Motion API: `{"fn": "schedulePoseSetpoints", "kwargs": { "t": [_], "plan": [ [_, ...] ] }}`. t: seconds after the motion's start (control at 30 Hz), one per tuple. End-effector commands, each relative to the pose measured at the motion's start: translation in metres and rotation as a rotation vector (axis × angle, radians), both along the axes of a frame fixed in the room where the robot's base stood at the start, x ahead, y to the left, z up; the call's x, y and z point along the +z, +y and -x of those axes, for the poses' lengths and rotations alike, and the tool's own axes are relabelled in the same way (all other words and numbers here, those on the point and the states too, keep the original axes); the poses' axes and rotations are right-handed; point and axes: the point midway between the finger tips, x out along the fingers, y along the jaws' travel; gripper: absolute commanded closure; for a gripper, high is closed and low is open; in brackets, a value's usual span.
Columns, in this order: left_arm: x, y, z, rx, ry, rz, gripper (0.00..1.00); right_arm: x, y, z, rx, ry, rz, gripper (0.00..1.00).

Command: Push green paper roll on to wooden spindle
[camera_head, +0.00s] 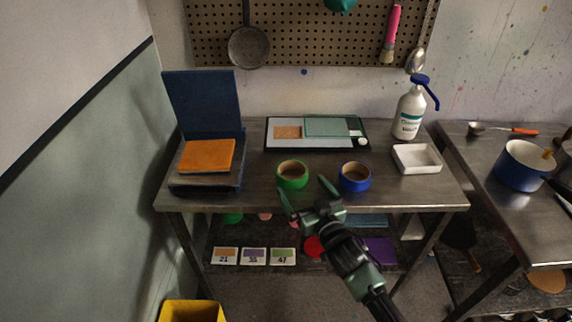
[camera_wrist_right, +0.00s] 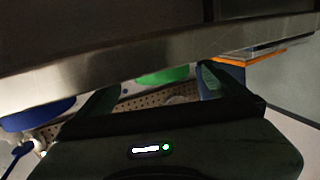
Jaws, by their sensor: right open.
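The green paper roll (camera_head: 292,183) lies on its flat side on the metal table, with its brown inside showing. Part of a green roll (camera_wrist_right: 165,75) also shows beyond the table edge in the right wrist view. My right gripper (camera_head: 306,190) is open and empty at the table's front edge, just in front of and to the right of the green roll. Its two fingers are spread and do not appear to hold the roll. I cannot make out a wooden spindle in either view. My left gripper is not in view.
A blue roll (camera_head: 355,183) stands to the right of the green one. Behind them lies a black-edged tray (camera_head: 267,149). A white dish (camera_head: 418,158) and pump bottle (camera_head: 408,112) are at the right, a blue box (camera_head: 203,105) with an orange block (camera_head: 207,155) at the left.

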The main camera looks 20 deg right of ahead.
Motion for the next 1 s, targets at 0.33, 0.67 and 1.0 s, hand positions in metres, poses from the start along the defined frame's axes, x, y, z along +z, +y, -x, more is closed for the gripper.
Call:
{"fn": "schedulePoseSetpoints", "kwargs": {
  "t": [0.33,0.67,1.0],
  "plan": [
    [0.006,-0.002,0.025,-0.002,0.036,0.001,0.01,0.004,0.005,-0.036,0.001,-0.002,0.0,0.0],
    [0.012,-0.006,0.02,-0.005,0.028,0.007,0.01,0.003,0.009,-0.075,0.0,0.0,0.0,0.0],
    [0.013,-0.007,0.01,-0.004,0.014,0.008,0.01,0.003,0.009,-0.077,0.001,0.0,0.0,0.22]
  ]
}}
